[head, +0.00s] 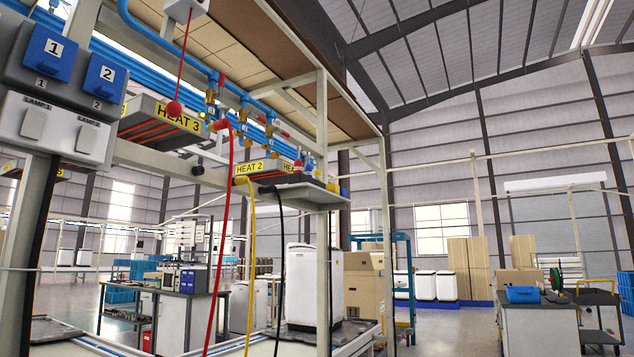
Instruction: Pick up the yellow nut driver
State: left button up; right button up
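Neither of my grippers is in view. A grey shelf (305,197) is fixed to the frame at the middle of the head view, below the pipes. Several small coloured things stand on its back part.
A control box (62,85) with blue switches is at the near left. Red (229,200), yellow (252,230) and black (281,240) hoses hang from the frame. White appliances (300,285) stand below. Open floor (450,340) lies between.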

aim_at(317, 172)
jog(key=i+j, duration=0.15)
jog(key=i, duration=0.6)
jog(key=i+j+u, duration=0.1)
jog(key=i, duration=0.65)
